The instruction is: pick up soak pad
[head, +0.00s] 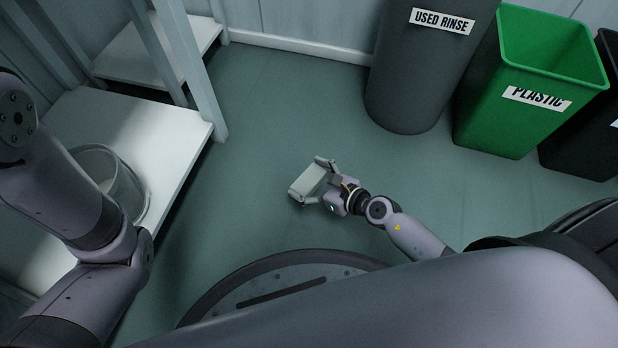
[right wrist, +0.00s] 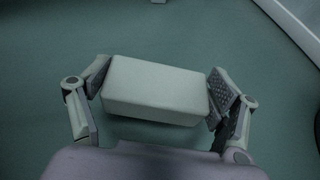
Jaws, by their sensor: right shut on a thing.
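The soak pad (head: 307,181) is a pale, off-white block. My right gripper (head: 312,182) is shut on it, with one finger at each end. In the right wrist view the pad (right wrist: 155,92) sits between the two finger pads of the right gripper (right wrist: 157,95), slightly tilted. The green floor shows around the pad; I cannot tell how far above the floor it is. My left arm comes in at the left of the head view, but its gripper is not in view.
A white shelf unit (head: 165,135) stands at the left with a clear bucket (head: 122,185) on its lower shelf. A grey used rinse bin (head: 415,75), a green plastic bin (head: 500,125) and a black bin (head: 585,150) stand at the back right. The middle floor (head: 270,110) is clear.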

